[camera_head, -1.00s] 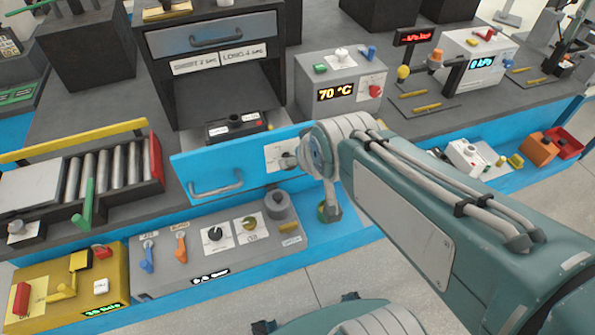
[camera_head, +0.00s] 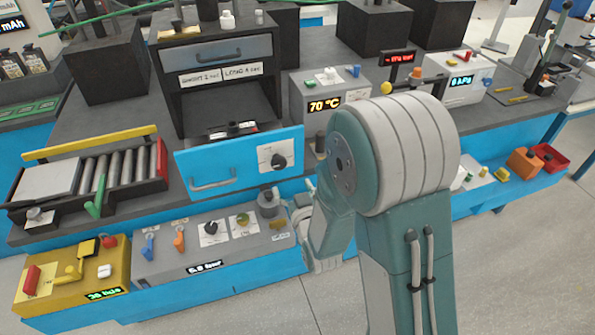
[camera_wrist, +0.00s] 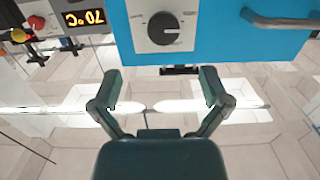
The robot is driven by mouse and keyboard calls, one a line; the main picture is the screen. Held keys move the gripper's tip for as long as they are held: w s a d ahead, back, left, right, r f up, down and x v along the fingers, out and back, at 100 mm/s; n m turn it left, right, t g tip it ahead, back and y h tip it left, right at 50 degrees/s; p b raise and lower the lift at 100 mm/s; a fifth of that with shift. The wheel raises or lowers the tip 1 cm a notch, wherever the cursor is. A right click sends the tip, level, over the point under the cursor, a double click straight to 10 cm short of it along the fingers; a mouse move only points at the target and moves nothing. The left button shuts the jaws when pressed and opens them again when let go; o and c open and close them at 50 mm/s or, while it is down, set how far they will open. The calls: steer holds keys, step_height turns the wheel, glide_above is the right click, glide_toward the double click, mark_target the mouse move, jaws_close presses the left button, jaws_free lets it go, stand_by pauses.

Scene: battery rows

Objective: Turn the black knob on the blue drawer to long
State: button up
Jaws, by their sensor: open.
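The blue drawer (camera_head: 232,160) stands pulled out in the middle of the head view, with a metal handle at its lower left. The black knob (camera_head: 278,161) sits on a white plate at the drawer's right end. In the wrist view the knob (camera_wrist: 164,28) is at the top centre, its pale pointer mark toward the right of the picture. The plate's lettering is too small to read. My gripper (camera_wrist: 160,88) is open and empty, apart from the knob, which lies beyond its fingertips. In the head view the fingers are not clearly visible.
The black cabinet (camera_head: 178,105) stands behind the drawer. A grey panel (camera_head: 180,268) with several knobs and levers lies below it. The 70 °C box (camera_head: 302,88) stands to the right. The drawer handle (camera_wrist: 285,22) is beside the knob in the wrist view.

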mark_target(280, 166)
steer(key=shift+t, duration=0.3)
steer(key=x, duration=0.8)
steer(key=shift+w+a+f, duration=0.3)
steer(key=shift+w+f, duration=0.05)
steer(key=shift+f, duration=0.05)
steer(key=shift+w+a, duration=0.35)
steer(key=shift+w, duration=0.1)
steer(key=shift+d, duration=0.1)
steer(key=c, duration=1.2)
